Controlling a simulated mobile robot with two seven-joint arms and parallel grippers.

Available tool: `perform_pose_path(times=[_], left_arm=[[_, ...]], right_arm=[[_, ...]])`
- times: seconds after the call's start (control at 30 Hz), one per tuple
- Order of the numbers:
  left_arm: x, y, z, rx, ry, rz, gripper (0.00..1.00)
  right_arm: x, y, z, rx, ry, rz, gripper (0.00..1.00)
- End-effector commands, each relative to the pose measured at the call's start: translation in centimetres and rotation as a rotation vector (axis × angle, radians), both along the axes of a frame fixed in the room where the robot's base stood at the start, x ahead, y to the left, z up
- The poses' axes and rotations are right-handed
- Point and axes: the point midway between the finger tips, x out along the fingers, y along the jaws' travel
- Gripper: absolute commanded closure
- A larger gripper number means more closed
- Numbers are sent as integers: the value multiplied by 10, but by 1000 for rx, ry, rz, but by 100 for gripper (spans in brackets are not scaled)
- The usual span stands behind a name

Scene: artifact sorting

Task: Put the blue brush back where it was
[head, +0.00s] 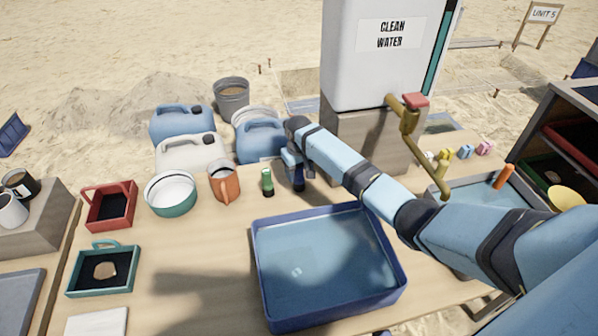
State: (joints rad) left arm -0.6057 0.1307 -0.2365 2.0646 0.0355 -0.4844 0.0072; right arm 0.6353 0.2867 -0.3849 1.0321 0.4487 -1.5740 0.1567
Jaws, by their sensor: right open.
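A small upright dark blue item (299,183), which looks like the blue brush, stands on the wooden table behind the blue basin. It is beside a green brush (267,182) that also stands upright. My right gripper (293,165) reaches in from the right, points down and is right at the top of the blue brush. Its jaws are open; the arm's wrist and the gripper partly hide the brush, and I cannot tell if they touch it. My left gripper is out of view.
A blue basin of water (258,262) fills the table's middle front. A clean-water tank (375,60) with a brass tap (409,118) stands behind my right arm.

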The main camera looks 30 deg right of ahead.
Motion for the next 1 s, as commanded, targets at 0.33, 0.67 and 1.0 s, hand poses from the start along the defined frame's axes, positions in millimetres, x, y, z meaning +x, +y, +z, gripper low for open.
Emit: perform_pose_path(times=[0.33, 0.67, 1.0], left_arm=[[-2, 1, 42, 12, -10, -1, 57], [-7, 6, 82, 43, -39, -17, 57], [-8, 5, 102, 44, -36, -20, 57]], right_arm=[[0, 0, 53, 0, -1, 0, 44], [0, 0, 101, 1, 0, 1, 44], [-1, 2, 119, 2, -6, 5, 44]])
